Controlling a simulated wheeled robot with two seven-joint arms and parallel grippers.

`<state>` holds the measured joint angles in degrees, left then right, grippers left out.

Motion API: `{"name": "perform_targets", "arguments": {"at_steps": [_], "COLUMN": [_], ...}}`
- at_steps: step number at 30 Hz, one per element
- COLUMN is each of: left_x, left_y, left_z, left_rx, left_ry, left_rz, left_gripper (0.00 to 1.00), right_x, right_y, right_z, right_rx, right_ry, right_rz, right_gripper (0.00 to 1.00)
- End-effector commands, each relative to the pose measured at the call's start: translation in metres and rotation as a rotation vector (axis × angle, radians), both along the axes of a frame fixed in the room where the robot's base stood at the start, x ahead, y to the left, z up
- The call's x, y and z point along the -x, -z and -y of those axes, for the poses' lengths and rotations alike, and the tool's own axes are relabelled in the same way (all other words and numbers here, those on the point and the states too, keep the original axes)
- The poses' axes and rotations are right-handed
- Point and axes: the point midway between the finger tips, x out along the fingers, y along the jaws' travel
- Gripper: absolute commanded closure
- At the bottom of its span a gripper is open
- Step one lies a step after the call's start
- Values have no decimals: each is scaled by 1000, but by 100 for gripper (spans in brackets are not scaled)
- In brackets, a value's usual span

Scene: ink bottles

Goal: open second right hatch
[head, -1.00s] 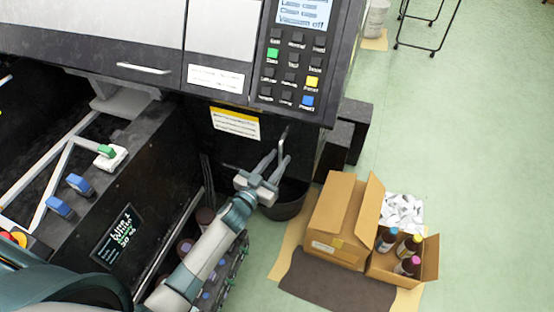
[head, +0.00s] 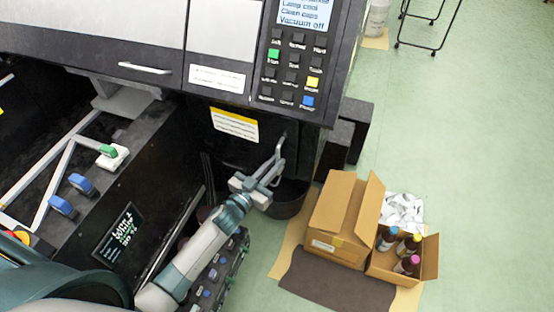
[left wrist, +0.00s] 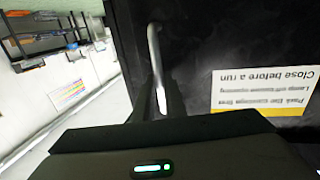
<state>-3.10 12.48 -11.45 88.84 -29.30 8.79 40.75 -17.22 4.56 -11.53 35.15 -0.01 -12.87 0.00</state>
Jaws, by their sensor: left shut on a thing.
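The hatch (head: 258,138) is a dark panel low on the right part of the printer, with a yellow-topped label (head: 235,124) and a grey bar handle (head: 281,146) near its right edge. My left gripper (head: 272,172) is shut on the handle. In the left wrist view the handle (left wrist: 155,55) runs down between the two fingers (left wrist: 159,103), and the label (left wrist: 262,91) is at the right. The hatch's lower edge is hard to make out behind the arm. My right gripper is not in view.
A control panel (head: 292,68) overhangs above the hatch. A dark bin (head: 287,201) stands behind my gripper. Several ink bottles (head: 207,288) sit beneath my left forearm. A cardboard box (head: 334,228) and an open box (head: 385,266) with bottles stand right; green floor (head: 470,170) is clear beyond.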

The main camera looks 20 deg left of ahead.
Motion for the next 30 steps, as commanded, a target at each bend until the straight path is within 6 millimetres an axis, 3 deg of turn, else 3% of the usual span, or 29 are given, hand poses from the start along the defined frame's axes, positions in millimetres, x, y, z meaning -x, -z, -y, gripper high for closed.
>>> {"name": "perform_targets", "arguments": {"at_steps": [14, 24, 30], "left_x": [82, 153, 181], "left_y": [0, 0, 0], "left_z": [-35, -99, -138], "left_rx": [0, -4, -5], "left_ry": [197, 191, 188], "left_rz": [-6, -6, -3], "left_gripper": [100, 100, 100], "right_x": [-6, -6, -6], "right_y": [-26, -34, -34], "right_z": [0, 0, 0], "right_rx": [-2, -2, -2], "right_ry": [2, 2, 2], "right_rz": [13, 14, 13], "right_gripper": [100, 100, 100]}}
